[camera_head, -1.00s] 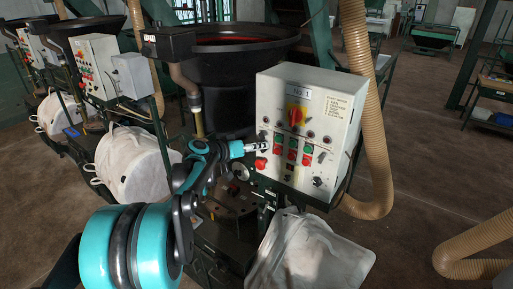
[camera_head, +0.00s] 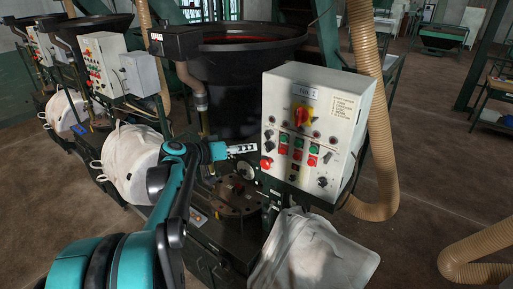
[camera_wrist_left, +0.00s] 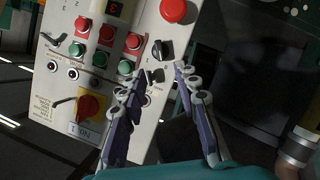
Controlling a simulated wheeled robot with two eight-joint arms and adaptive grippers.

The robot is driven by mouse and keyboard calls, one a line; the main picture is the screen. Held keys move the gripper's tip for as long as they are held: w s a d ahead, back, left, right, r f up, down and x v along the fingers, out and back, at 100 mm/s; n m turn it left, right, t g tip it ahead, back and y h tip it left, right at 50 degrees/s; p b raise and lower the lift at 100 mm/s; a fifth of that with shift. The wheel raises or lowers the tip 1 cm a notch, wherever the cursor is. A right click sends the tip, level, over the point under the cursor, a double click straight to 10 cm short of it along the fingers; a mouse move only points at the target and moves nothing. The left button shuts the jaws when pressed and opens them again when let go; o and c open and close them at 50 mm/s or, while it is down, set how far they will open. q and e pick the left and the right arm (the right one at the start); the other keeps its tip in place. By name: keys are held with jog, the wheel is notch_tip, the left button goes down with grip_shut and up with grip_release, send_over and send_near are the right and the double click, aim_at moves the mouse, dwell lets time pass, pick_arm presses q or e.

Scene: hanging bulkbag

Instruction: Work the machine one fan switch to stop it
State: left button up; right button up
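The machine one control box (camera_head: 312,130), pale grey with a "No 1" label, stands right of centre in the head view. Its left column has two black knob switches (camera_head: 268,140) above a red mushroom button (camera_head: 265,163). I cannot read which switch is the fan's. My left gripper (camera_head: 255,147) is just left of these knobs, pointing at the panel. In the wrist view the panel appears upside down, and my fingers (camera_wrist_left: 160,69) are spread and empty, with the black knobs (camera_wrist_left: 161,49) showing between and beyond their tips. The right gripper is out of view.
A red-on-yellow rotary switch (camera_head: 304,113) and green and red buttons (camera_head: 298,149) fill the panel's middle. A black bowl (camera_head: 235,80) stands behind the arm. A white bag (camera_head: 310,255) lies below the box, and a ribbed hose (camera_head: 380,170) runs at its right.

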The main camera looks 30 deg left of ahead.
pick_arm(q)
jog(key=shift+v, duration=1.6)
jog(key=s+d+f+m+g+b, duration=0.1)
jog(key=s+d+f+g+b, duration=0.2)
jog(key=d+f, duration=0.55)
jog(key=s+d+f+g+b, duration=0.2)
jog(key=d+f+b, duration=0.3)
jog(key=d+f, duration=0.3)
jog(key=s+d+f+y+b, duration=0.1)
jog(key=s+d+f+b, duration=0.2)
jog(key=f, duration=0.3)
jog(key=s+d+f+m+g+y+b, duration=0.1)
jog(key=s+d+f+b, duration=0.1)
jog(key=s+f, duration=0.4)
jog(key=s+d+f+m+y+b, duration=0.1)
jog(key=s+d+f+y+b, duration=0.1)
jog(key=f, duration=0.4)
jog(key=shift+s+d+b, duration=0.85)
jog(key=shift+s+b, duration=0.35)
jog(key=shift+b, duration=0.05)
